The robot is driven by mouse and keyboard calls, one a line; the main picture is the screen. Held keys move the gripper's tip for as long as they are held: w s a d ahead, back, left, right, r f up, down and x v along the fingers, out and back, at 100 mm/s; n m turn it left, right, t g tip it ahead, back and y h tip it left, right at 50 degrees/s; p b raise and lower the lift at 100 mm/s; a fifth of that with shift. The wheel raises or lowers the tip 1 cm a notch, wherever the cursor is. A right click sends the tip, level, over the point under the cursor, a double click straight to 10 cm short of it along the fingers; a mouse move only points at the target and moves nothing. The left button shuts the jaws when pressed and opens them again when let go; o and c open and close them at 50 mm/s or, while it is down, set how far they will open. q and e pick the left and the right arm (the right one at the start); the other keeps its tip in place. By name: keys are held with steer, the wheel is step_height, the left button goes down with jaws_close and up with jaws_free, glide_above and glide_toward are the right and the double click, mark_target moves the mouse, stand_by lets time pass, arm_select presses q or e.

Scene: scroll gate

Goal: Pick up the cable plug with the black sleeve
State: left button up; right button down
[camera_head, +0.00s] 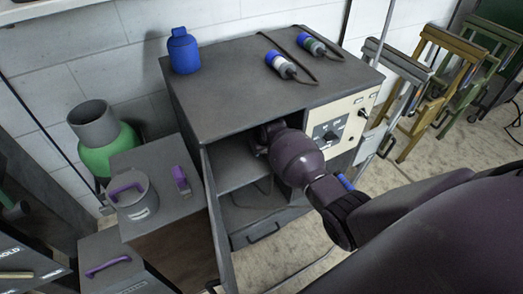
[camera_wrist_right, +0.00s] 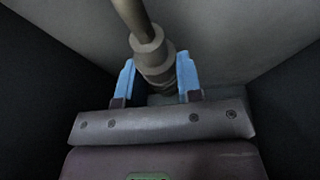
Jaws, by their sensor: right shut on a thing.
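My right arm reaches into the open compartment of the grey cabinet (camera_head: 226,75), and its gripper is mostly hidden there in the head view. In the right wrist view my right gripper (camera_wrist_right: 158,78) has its blue fingers shut on a grey, stepped, plug-like piece (camera_wrist_right: 150,50) with a tan cable or rod running up from it. Its sleeve colour is hard to tell in the shade. Two cable plugs lie on the cabinet top: one with a white sleeve (camera_head: 281,65) and one with a greenish sleeve (camera_head: 312,45). My left gripper is not in view.
A blue bottle (camera_head: 184,52) stands at the cabinet top's back left. A cream control panel (camera_head: 341,125) is right of the compartment. A grey can (camera_head: 138,198) and a green container (camera_head: 106,150) stand left.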

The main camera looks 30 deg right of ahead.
steer(key=s+a+p, duration=0.1)
steer(key=s+p, duration=0.3)
steer(key=s, duration=1.3)
steer(key=shift+s+p, duration=0.3)
steer(key=shift+s, duration=0.1)
